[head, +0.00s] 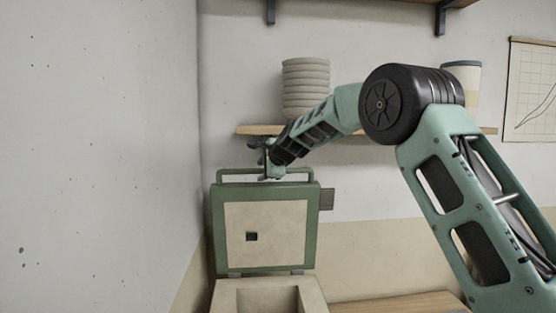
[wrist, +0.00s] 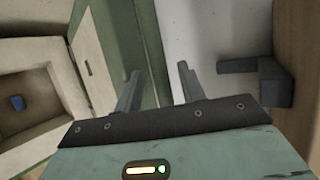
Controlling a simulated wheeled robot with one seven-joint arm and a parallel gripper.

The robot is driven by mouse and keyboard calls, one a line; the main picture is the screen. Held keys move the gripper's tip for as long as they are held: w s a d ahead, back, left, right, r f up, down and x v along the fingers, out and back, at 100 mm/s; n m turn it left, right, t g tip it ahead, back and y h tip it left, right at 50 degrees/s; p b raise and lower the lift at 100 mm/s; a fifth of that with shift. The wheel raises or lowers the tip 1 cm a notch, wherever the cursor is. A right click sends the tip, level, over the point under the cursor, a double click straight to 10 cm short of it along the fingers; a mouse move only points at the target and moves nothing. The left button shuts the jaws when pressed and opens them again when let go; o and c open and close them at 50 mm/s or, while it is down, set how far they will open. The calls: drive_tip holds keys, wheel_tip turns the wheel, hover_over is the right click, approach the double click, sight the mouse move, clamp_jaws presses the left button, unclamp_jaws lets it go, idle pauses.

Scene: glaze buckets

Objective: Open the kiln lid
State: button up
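The kiln lid (head: 297,233) stands raised, nearly upright, behind the kiln body (head: 223,298). Its cream inner face with a small dark square hole faces the head camera, inside a green frame. The lid's green handle bar (head: 235,171) runs along its top edge. My gripper (head: 271,172) is at this bar in the head view. In the wrist view my gripper (wrist: 157,88) has its two fingers apart, with nothing clearly clamped between them. Whether a finger touches the bar is hard to tell. The open kiln chamber shows at the left of the wrist view, with a small blue spot inside.
A wall shelf (head: 246,130) behind the lid holds a stack of bowls (head: 305,88) and a cup (head: 466,78) partly behind my arm. A plain wall (head: 100,150) stands close on the left. A wooden surface (head: 400,303) lies right of the kiln.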

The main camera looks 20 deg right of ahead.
drive_tip(key=b+v, duration=0.4)
drive_tip(key=v, duration=1.1)
drive_tip(key=shift+s, duration=0.25)
drive_tip(key=shift+d, duration=0.1)
